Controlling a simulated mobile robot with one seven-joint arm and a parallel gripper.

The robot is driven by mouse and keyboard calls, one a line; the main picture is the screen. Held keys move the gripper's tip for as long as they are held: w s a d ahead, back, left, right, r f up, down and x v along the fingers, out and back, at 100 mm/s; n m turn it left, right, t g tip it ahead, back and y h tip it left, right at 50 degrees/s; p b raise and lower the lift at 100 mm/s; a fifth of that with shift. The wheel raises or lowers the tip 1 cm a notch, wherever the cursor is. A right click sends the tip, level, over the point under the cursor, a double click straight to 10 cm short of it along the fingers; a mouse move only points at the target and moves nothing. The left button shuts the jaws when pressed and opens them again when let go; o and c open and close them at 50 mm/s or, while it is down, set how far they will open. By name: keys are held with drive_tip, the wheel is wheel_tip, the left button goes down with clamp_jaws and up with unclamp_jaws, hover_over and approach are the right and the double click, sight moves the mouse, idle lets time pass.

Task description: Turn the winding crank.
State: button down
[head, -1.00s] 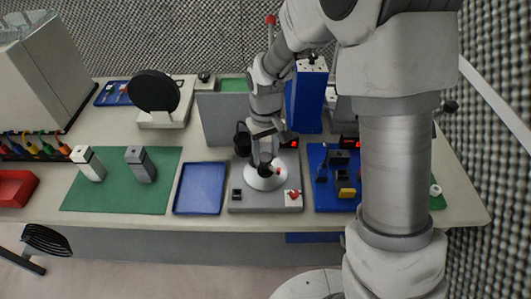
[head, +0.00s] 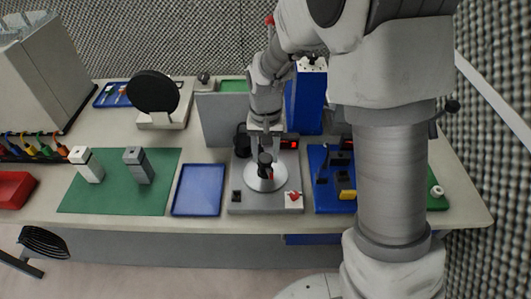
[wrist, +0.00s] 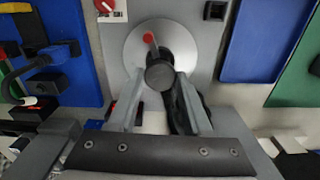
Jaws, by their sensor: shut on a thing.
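The winding crank is a silver disc (head: 265,180) on a grey base plate, with a dark upright knob and a red pointer. My gripper (wrist: 161,92) is shut on the crank's dark knob, one finger on each side. In the head view my gripper (head: 265,150) comes down over the knob from behind. The finger contact is partly hidden.
A red knob (head: 294,196) and a small black block (head: 236,196) sit on the plate's front corners. A blue tray (head: 198,190) lies to the left. A blue board with black and yellow parts (head: 346,188) lies to the right. A grey panel (head: 218,120) stands behind.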

drive_tip(key=shift+m, duration=2.9)
drive_tip(key=shift+r+m+p, duration=0.1)
drive_tip(key=shift+m+p, duration=1)
drive_tip(key=shift+m, duration=1.6)
drive_tip(key=shift+m+p, duration=1.65)
drive_tip(key=shift+m, duration=1.15)
drive_tip(key=shift+m+p, duration=1.5)
drive_tip(key=shift+m, duration=0.5)
drive_tip(key=shift+m+p, duration=0.35)
drive_tip(key=shift+m, duration=0.15)
drive_tip(key=shift+c, duration=1.7)
unclamp_jaws()
